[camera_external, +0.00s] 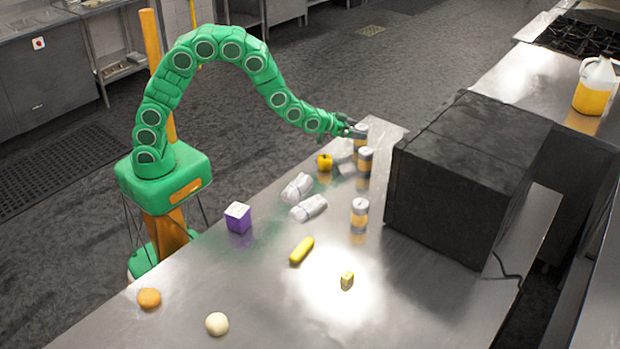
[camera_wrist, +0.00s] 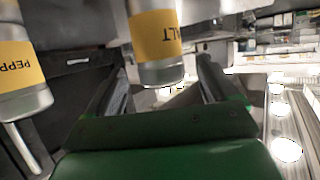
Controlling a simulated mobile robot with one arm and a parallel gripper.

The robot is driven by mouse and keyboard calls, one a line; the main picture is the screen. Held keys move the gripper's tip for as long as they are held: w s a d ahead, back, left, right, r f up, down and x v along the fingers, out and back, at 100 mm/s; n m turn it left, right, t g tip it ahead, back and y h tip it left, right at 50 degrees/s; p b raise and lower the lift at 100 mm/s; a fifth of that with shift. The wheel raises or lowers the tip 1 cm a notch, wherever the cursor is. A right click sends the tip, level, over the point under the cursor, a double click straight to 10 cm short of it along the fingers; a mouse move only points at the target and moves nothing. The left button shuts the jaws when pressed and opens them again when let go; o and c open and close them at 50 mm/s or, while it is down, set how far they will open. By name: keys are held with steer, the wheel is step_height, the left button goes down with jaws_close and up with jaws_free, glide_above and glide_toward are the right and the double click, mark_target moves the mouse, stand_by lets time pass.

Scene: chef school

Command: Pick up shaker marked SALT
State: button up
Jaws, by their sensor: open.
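The SALT shaker (camera_wrist: 157,42), a silver cylinder with a yellow-orange band, appears upside down in the wrist view with "ALT" readable. It stands between the two spread fingers of my gripper (camera_wrist: 160,88), which look open and not closed on it. In the external view my gripper (camera_external: 352,130) is at the far end of the counter, at the farthest shaker (camera_external: 361,142), partly hidden by the fingers. A shaker marked "PEPP" (camera_wrist: 20,70) is at the left in the wrist view. Two more shakers (camera_external: 365,160) and (camera_external: 360,213) stand nearer; their labels are unreadable in the external view.
A large black box (camera_external: 450,190) stands right of the shakers. Crumpled-looking white items (camera_external: 308,207), a yellow pepper-like item (camera_external: 324,162), a purple carton (camera_external: 238,217) and a yellow elongated item (camera_external: 302,250) lie on the metal counter (camera_external: 190,290). The front counter has free room.

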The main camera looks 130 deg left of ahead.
mark_target(366, 131)
steer(key=shift+x, duration=2.3)
steer(key=c, duration=1.2)
steer(key=shift+o, duration=0.2)
